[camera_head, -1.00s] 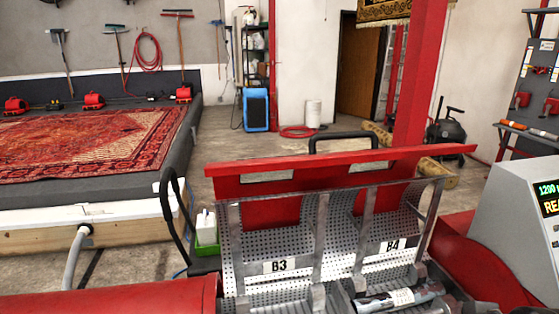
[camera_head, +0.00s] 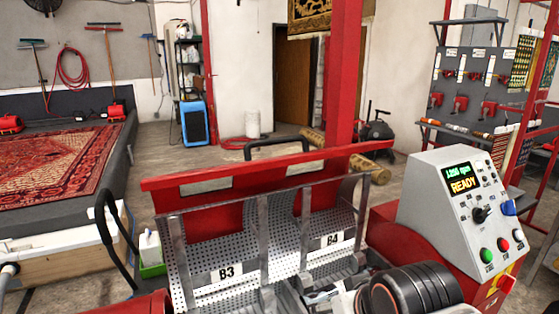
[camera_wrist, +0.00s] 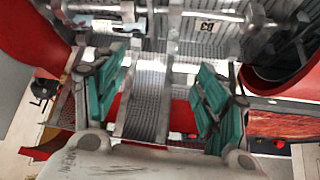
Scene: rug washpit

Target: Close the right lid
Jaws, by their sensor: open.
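In the head view, the machine holds two perforated metal panels side by side. The right panel (camera_head: 322,222), labelled B4, stands raised and leans back against the red frame (camera_head: 265,170). The left panel (camera_head: 205,250), labelled B3, also stands raised. I take the right panel to be the right lid. In the wrist view, my gripper (camera_wrist: 160,92) is open, with teal pads apart and nothing gripped between them. I cannot tell whether the pads touch anything.
A grey control console (camera_head: 460,215) reading READY stands to the right of the machine. A black curved handle (camera_head: 112,235) stands at its left. A patterned rug (camera_head: 60,170) lies on the platform at left. Open floor lies behind the machine.

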